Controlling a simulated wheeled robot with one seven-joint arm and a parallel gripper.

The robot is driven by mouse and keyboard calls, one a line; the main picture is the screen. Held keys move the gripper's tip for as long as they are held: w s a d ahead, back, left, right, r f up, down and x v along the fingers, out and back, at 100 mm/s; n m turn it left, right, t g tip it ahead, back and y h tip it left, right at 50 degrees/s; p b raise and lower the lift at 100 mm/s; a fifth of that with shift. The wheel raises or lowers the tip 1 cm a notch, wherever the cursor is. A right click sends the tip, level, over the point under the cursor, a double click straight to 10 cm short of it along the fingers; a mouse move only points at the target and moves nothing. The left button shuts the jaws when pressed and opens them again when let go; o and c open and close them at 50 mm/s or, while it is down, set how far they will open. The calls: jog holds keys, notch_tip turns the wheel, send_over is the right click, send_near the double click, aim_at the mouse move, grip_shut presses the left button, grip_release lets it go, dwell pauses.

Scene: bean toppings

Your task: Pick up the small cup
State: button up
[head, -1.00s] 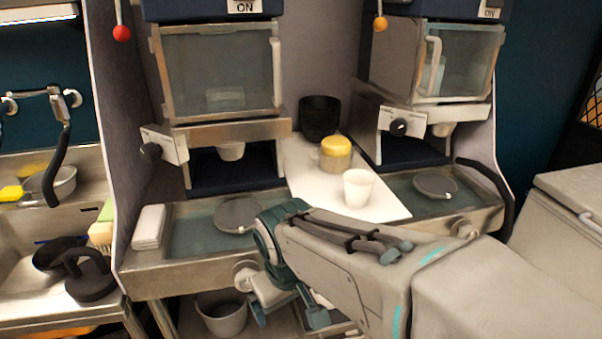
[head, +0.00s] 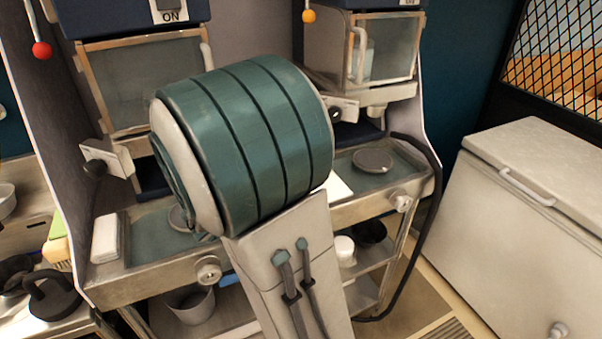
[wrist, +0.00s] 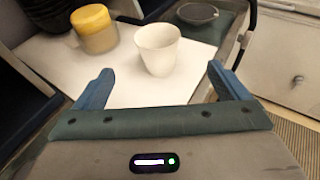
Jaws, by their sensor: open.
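The small white cup (wrist: 158,50) stands upright on a white board (wrist: 125,91) in the wrist view. My gripper (wrist: 160,80) is open, its two blue fingers spread wide apart with the cup just beyond and between them. The fingers do not touch the cup. In the head view my arm covers the cup and most of the white board (head: 338,188); my gripper is hidden there.
A yellow-lidded jar (wrist: 95,30) stands left of the cup, and a dark container (wrist: 48,12) is behind it. A round dark lid (wrist: 198,13) lies to the right. A white chest (head: 535,215) stands at the right.

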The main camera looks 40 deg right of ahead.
jog(key=x, duration=0.8)
jog(key=shift+w+r+p+x, duration=0.15)
jog(key=shift+p+x, duration=0.15)
jog(key=shift+x, duration=1.1)
jog(key=shift+w+r+p+x, duration=0.1)
jog(key=shift+p+x, duration=0.2)
jog(key=shift+x, duration=1.15)
jog(key=c, duration=1)
